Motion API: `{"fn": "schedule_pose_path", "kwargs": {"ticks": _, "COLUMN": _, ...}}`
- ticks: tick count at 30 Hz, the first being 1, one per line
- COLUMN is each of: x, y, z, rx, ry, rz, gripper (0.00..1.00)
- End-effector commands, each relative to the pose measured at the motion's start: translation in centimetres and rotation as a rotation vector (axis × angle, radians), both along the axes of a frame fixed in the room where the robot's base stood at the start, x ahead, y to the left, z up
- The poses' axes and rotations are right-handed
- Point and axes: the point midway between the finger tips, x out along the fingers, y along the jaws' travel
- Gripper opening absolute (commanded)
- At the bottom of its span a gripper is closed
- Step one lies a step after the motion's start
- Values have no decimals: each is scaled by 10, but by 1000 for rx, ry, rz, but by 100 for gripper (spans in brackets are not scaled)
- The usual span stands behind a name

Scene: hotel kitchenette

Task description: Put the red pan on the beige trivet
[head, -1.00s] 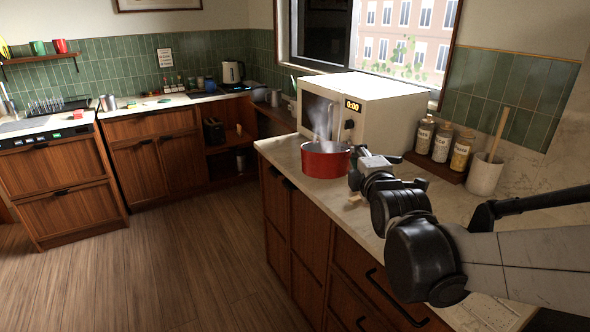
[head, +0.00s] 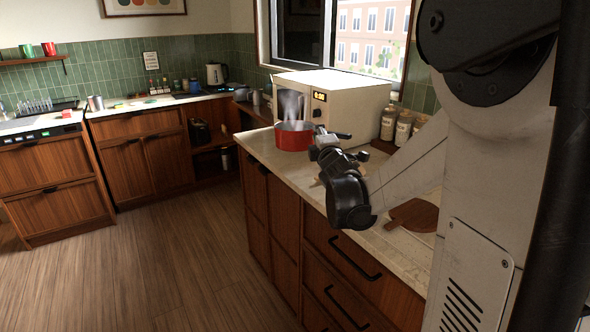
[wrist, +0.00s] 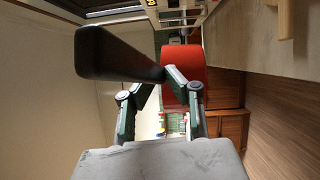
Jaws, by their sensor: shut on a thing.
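The red pan (head: 293,137) is at the far part of the right-hand counter, in front of the microwave, with steam above it. I cannot tell whether it touches the counter. In the wrist view its red side (wrist: 184,72) is beyond the fingers, and its dark handle (wrist: 115,56) runs across the upper left. My gripper (head: 319,139) is at the pan's right side, shut on the handle; its fingers (wrist: 152,84) show in the wrist view. A small beige piece (head: 318,181), possibly the beige trivet, shows at the counter's front edge, mostly hidden behind my arm.
The white microwave (head: 335,98) stands close behind the pan. Several jars (head: 402,128) stand to its right. A brown wooden board (head: 413,214) lies on the nearer counter (head: 263,147), partly behind my arm. Drawer handles (head: 340,258) stick out from the cabinet front.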

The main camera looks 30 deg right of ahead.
Motion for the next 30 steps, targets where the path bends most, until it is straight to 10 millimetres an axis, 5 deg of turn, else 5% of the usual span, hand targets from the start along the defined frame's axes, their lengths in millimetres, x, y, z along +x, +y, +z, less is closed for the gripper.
{"fn": "schedule_pose_path", "kwargs": {"ticks": 1, "x": -1, "y": -27, "z": -7, "rx": -5, "ry": -6, "rz": -28, "gripper": 0}}
{"fn": "schedule_pose_path", "kwargs": {"ticks": 6, "x": -8, "y": -102, "z": -24, "rx": -9, "ry": -15, "rz": -94, "gripper": 0}}
{"fn": "schedule_pose_path", "kwargs": {"ticks": 12, "x": -20, "y": -158, "z": -41, "rx": -9, "ry": -15, "rz": -140, "gripper": 0}}
{"fn": "schedule_pose_path", "kwargs": {"ticks": 18, "x": -26, "y": -179, "z": -51, "rx": -7, "ry": -14, "rz": -158, "gripper": 0}}
{"fn": "schedule_pose_path", "kwargs": {"ticks": 30, "x": -26, "y": -180, "z": -90, "rx": -6, "ry": -13, "rz": -159, "gripper": 0}}
